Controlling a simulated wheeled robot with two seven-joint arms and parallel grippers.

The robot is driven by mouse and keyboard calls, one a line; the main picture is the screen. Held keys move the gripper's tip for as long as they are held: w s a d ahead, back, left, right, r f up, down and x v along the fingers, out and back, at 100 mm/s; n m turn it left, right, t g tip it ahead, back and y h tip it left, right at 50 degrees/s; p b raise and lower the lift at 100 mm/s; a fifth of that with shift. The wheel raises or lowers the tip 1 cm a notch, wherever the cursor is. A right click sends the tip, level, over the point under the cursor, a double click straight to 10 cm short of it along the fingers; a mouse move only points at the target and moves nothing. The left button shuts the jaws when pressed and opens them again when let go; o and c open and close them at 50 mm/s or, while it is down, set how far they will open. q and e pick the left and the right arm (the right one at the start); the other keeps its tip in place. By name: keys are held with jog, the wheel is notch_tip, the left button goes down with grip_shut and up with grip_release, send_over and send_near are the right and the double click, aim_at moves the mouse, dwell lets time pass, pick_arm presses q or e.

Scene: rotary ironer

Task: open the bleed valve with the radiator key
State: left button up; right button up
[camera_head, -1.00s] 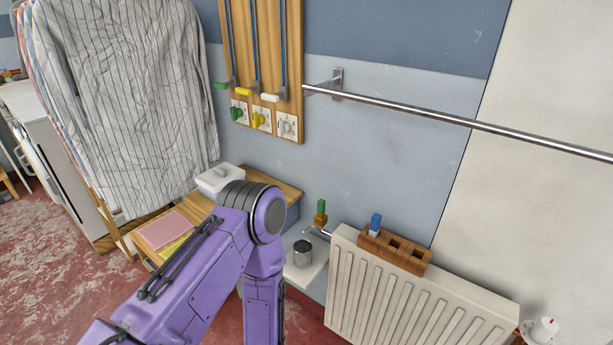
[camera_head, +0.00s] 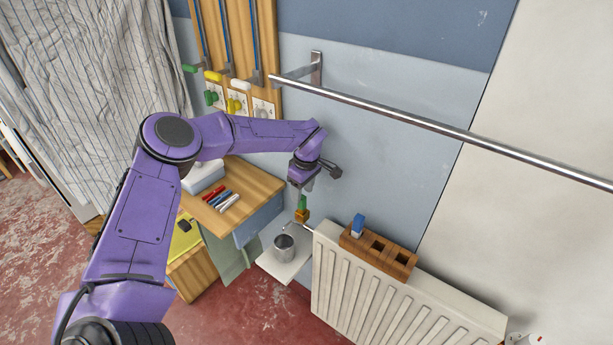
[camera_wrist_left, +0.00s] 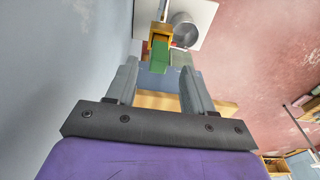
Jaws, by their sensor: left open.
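The radiator key's green handle (camera_head: 302,202) stands upright on an orange-brown block (camera_head: 301,215) at the bleed valve, by the radiator's (camera_head: 395,300) upper left corner. My left gripper (camera_head: 302,189) points down just above the green handle. In the left wrist view the left gripper (camera_wrist_left: 158,72) is open, and the green handle (camera_wrist_left: 159,56) lies between and slightly beyond its fingertips. I cannot tell whether a finger touches it. The joint between key and valve is too small to make out. My right gripper is not in view.
A wooden holder (camera_head: 397,264) with a blue-topped piece (camera_head: 358,225) sits on the radiator. A metal cup (camera_head: 284,248) stands on a white shelf (camera_head: 295,265) below the valve. A steel rail (camera_head: 420,124) crosses above. A wooden desk (camera_head: 250,185) with pens stands to the left.

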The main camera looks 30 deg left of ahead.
aim_at(302, 201)
pick_arm(q)
jog(key=f, duration=0.5)
jog(key=shift+w+a+f+p, duration=0.15)
jog(key=shift+a+f+p, duration=0.05)
jog(key=shift+a+p, duration=0.15)
